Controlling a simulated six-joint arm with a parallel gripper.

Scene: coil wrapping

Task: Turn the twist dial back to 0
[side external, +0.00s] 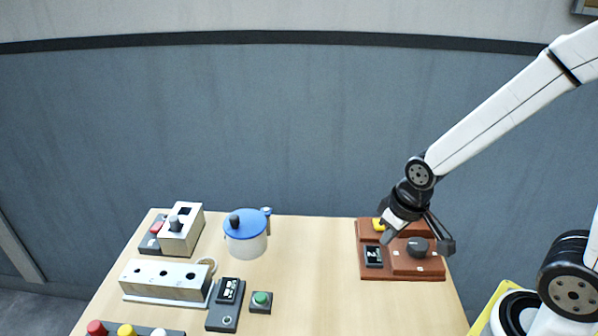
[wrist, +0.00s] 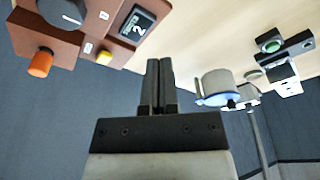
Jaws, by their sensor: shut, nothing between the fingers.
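The twist dial (side external: 417,246) is a dark round knob on the raised right part of a brown control box (side external: 402,268). The dial (wrist: 62,10) shows partly at the upper left of the wrist view, with a white pointer line. A small dark display (side external: 373,256) on the box reads 2 in the wrist view (wrist: 137,25). My gripper (side external: 386,239) is above the box, left of the dial and apart from it. In the wrist view my gripper (wrist: 159,62) has its fingers together, with nothing between them.
The box also has an orange knob (wrist: 40,62) and a yellow button (wrist: 104,57). A blue-lidded pot (side external: 246,243), a block with holes (side external: 165,281), a green button (side external: 260,300) and a dark switch unit (side external: 226,304) stand left. The table between pot and box is clear.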

